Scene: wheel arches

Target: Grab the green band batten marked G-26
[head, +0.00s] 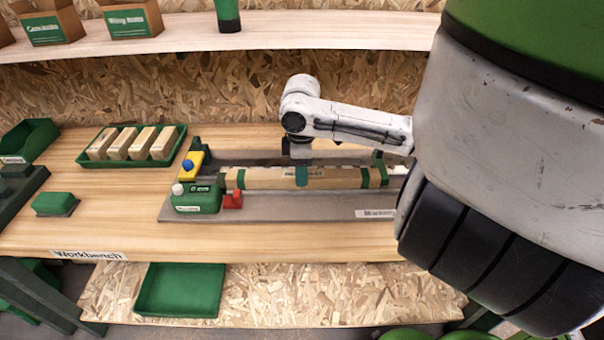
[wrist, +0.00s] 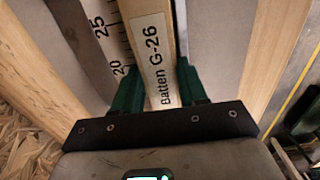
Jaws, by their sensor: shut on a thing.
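The wooden batten (head: 335,181) lies lengthwise in a grey metal fixture (head: 290,208) on the workbench, with green bands near its ends. In the wrist view the batten (wrist: 158,50) carries a white label that reads "Batten G-26". My gripper (head: 301,172) is over the middle of the batten, reaching down from above. In the wrist view the green fingers of my gripper (wrist: 158,88) stand on either side of the batten, shut on it beside the label. In the head view the batten's right end is close to a dark green block, and its seating is partly hidden.
A ruler scale (wrist: 112,40) runs beside the batten. At the fixture's left end stand a yellow block (head: 193,162), a green box (head: 197,200) and a red piece (head: 232,200). A green tray (head: 176,150) holds several wooden blocks. An empty green tray (head: 180,290) lies below the bench.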

